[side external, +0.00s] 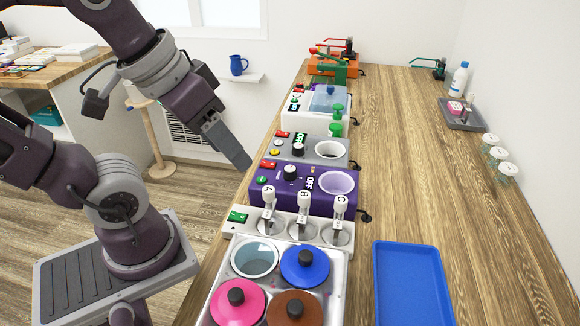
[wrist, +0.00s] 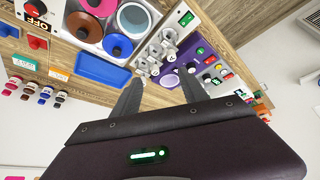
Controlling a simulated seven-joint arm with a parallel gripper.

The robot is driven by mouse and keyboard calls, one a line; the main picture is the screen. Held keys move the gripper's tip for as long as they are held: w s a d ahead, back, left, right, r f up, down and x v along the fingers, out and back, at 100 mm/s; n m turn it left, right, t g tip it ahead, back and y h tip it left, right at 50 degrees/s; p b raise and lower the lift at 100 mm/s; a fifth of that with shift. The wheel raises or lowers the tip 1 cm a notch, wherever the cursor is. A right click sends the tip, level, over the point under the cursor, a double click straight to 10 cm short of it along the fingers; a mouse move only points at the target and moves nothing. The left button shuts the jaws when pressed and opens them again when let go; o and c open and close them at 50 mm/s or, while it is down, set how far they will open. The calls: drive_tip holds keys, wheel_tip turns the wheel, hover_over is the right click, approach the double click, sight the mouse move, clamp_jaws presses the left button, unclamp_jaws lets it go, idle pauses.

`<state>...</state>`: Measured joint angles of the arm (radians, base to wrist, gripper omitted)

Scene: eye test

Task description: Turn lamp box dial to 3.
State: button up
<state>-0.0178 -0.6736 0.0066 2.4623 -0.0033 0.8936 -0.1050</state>
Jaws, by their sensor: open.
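Two boxes with black dials stand in the row along the counter, and I cannot tell which is the lamp box. The purple box (side external: 262,197) has a dial (side external: 291,172), an OFF label and a pale purple round opening. The grey box (side external: 283,151) behind it has a dial (side external: 298,150) and a white-ringed opening. The dial numbers are too small to read. My gripper (side external: 242,160) is open and empty, pointing down, left of these boxes and apart from them. In the wrist view its two fingers (wrist: 160,88) are spread, with the purple box partly behind them.
A panel with levers A, B and C (side external: 285,226) stands in front of the purple box. Nearer is a tray with a pink lid (side external: 225,305) and a blue lid (side external: 318,268). A blue tray (side external: 412,285) lies right.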

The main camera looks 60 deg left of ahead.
drive_tip(key=w+a+f+n+g, duration=0.2)
drive_tip(key=w+a+n, duration=0.1)
drive_tip(key=w+n, duration=0.55)
drive_tip(key=n+g, duration=0.3)
drive_tip(key=n, duration=0.8)
hover_over(289, 168)
drive_tip(key=shift+m, duration=0.25)
drive_tip(key=f, duration=0.8)
drive_tip(key=shift+s+d+f, duration=0.2)
drive_tip(key=shift+f, duration=0.15)
wheel_tip(289, 168, down, 7)
drive_tip(key=shift+w+a+r, duration=0.15)
drive_tip(key=shift+f, duration=0.4)
drive_tip(key=shift+c, duration=0.2)
clamp_jaws()
